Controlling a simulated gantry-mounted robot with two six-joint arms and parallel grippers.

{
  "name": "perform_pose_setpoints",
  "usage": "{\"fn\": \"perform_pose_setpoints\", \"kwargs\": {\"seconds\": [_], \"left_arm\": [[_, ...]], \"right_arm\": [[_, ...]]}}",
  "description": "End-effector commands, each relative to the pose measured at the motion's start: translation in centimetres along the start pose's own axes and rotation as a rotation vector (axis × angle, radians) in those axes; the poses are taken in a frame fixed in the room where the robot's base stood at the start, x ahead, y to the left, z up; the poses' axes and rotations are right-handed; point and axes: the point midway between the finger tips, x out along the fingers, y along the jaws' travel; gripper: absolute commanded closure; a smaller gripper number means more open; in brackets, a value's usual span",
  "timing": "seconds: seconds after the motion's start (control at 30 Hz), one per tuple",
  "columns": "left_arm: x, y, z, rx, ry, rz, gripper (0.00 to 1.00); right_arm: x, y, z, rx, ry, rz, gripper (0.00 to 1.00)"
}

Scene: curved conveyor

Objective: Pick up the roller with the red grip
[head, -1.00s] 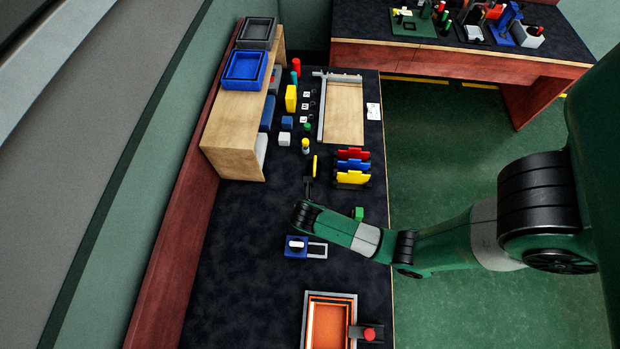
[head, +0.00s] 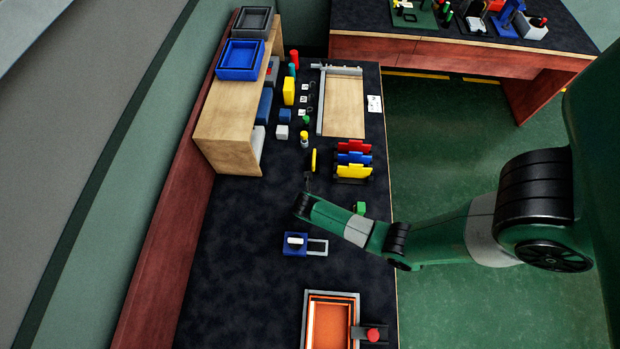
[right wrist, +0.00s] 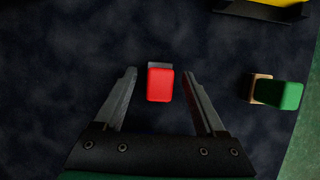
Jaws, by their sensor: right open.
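In the right wrist view a red block-shaped grip (right wrist: 160,85) with a small grey part behind it lies on the dark table top. It looks like the roller's red grip; the roller part itself is mostly hidden under it. My right gripper (right wrist: 159,76) is open, with one finger on each side of the red grip and a visible gap on both sides. In the head view my right gripper (head: 307,184) points down over the table and the red grip cannot be made out there. My left gripper is not in view.
A green block-like piece (head: 360,208) stands to the right of my right gripper. A blue fixture (head: 295,243) and an orange tray (head: 305,320) are in front.

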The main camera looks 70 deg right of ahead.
Motion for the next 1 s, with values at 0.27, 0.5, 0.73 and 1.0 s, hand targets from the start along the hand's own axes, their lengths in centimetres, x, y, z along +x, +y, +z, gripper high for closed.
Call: {"fn": "perform_pose_setpoints", "kwargs": {"seconds": [0.27, 0.5, 0.73, 1.0], "left_arm": [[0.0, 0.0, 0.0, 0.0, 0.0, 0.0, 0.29], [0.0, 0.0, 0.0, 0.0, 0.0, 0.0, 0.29], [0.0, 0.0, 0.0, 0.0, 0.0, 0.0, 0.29], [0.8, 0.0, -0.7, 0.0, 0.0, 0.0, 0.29]], "right_arm": [[-0.1, 0.0, 0.0, -0.001, 0.0, 0.0, 0.71], [-0.1, 0.0, 0.0, -0.001, 0.0, 0.0, 1.0], [-0.1, 0.0, 0.0, 0.0, 0.0, 0.0, 1.0], [-1.8, 0.1, 0.8, 0.0, -0.001, 0.001, 1.0]]}}
